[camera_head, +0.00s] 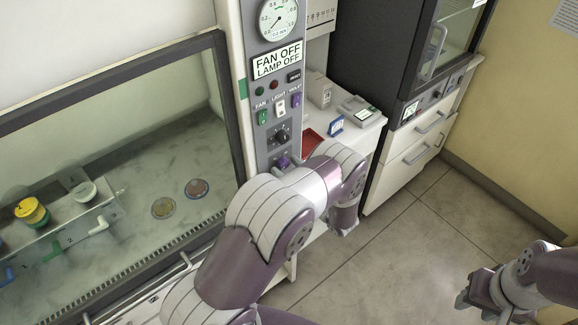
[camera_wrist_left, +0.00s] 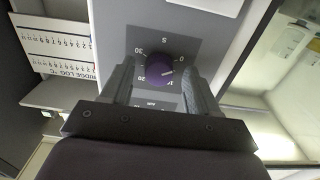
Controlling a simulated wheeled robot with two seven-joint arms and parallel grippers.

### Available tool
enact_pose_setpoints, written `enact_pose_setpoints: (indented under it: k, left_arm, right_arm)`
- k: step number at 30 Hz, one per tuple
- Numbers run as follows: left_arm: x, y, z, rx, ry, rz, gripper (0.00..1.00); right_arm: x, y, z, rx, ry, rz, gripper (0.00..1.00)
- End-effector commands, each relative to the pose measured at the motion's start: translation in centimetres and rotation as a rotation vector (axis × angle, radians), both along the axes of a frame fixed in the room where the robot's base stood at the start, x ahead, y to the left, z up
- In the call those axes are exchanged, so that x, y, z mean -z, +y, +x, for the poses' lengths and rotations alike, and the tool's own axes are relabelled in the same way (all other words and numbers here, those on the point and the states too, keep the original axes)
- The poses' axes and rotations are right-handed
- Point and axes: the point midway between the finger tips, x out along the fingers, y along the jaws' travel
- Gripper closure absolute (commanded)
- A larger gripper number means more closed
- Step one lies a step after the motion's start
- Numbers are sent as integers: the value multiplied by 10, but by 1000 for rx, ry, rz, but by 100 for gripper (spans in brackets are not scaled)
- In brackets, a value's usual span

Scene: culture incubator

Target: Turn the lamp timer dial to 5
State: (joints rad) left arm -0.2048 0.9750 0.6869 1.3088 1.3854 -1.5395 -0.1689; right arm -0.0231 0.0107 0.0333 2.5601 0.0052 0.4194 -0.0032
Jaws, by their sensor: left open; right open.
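The purple lamp timer dial (camera_wrist_left: 160,68) sits on a grey panel with printed numbers around it, upside down in the left wrist view. Its white pointer mark points to the right and slightly down, near the 0 and 10 side; the exact reading is unclear. My left gripper (camera_wrist_left: 160,72) is open, with one finger on each side of the dial; contact cannot be told. In the head view a purple knob (camera_head: 283,161) shows low on the control panel, just beyond my left arm, which hides the fingers. My right gripper (camera_head: 474,291) is open and empty at the lower right.
The panel (camera_head: 258,95) also carries a black knob (camera_head: 281,136), switches and a gauge (camera_head: 278,19). A glass-fronted hood (camera_head: 225,110) stands left. A white counter (camera_head: 365,130) with a red tray (camera_head: 312,143) lies just right of the panel. Floor is clear at right.

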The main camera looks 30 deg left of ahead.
Motion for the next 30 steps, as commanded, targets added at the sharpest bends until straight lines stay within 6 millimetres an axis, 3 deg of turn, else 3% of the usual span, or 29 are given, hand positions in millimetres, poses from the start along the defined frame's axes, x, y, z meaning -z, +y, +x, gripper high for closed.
enact_pose_setpoints:
  k: [5,11,20,30]
  left_arm:
    - [0,0,0,0,-1,0,40]
    - [0,0,0,0,-1,0,96]
    - [0,0,0,0,26,11,96]
    - [1,0,0,0,220,92,96]
  right_arm:
    - [0,0,0,0,0,0,57]
    - [0,0,0,0,0,0,57]
    - [2,0,0,0,0,0,57]
    - [12,0,0,0,0,0,57]
